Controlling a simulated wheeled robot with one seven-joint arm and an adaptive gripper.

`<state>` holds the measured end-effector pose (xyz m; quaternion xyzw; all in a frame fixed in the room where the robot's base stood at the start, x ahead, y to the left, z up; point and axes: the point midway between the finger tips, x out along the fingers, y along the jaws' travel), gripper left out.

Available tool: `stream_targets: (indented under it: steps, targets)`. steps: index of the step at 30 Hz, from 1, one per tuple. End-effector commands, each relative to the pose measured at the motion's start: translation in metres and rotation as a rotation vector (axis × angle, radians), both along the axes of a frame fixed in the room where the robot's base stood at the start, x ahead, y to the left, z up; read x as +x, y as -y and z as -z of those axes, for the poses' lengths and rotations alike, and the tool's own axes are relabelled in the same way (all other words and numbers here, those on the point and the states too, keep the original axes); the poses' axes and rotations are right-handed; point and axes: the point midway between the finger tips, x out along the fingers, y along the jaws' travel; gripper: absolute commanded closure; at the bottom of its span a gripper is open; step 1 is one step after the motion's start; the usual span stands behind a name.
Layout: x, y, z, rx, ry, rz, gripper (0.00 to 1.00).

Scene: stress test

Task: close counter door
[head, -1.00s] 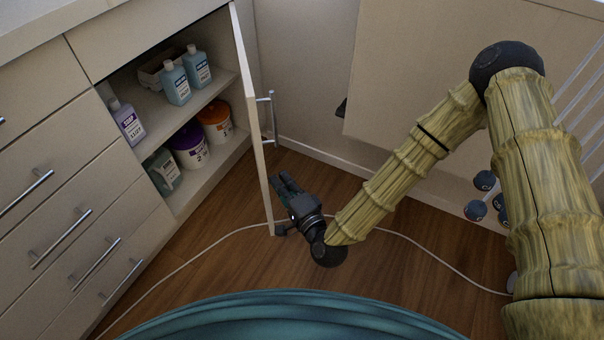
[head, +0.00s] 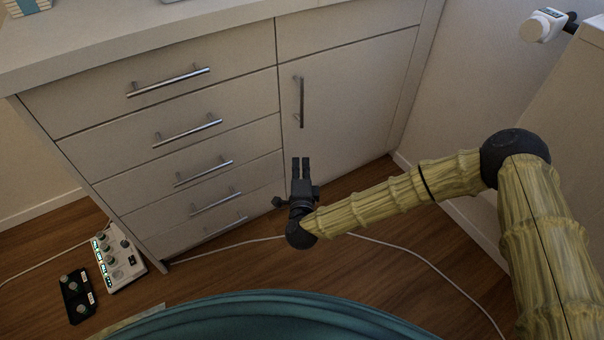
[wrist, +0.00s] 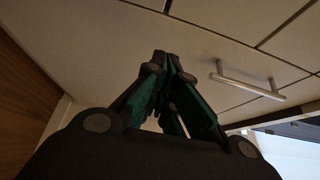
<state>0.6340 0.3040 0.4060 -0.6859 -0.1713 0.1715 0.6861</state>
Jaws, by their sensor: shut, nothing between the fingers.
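The counter door (head: 350,90) is the pale panel on the right side of the counter. It looks flush with the cabinet front, and the shelves behind it are hidden. Its upright metal handle (head: 300,102) is near its left edge. My gripper (head: 301,160) is in front of the door's lower left part, below the handle, with its fingers pointing at the door. In the wrist view my gripper (wrist: 165,58) has its fingertips together, with nothing between them. I cannot tell whether the fingertips touch the door.
A stack of drawers (head: 170,130) with bar handles is left of the door. Two devices with knobs, one white (head: 120,258) and one black (head: 77,296), lie on the floor at left. A white cable (head: 420,262) crosses the wooden floor. A wall stands at right.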

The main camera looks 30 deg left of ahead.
Motion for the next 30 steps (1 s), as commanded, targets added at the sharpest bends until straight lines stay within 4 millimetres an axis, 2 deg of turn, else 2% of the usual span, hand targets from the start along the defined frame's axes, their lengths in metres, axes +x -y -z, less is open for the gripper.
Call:
stream_targets:
  steps: [6, 20, 26, 30]
  targets:
    - [0.009, -0.001, 0.0, 0.0, 0.0, 0.016, 1.0]
    - [0.009, 0.0, 0.0, 0.0, 0.0, 0.015, 1.0]
    - [0.0, 0.013, -0.001, -0.002, -0.002, 0.011, 1.0]
    - [-0.014, 0.026, -0.002, -0.001, -0.003, 0.002, 1.0]
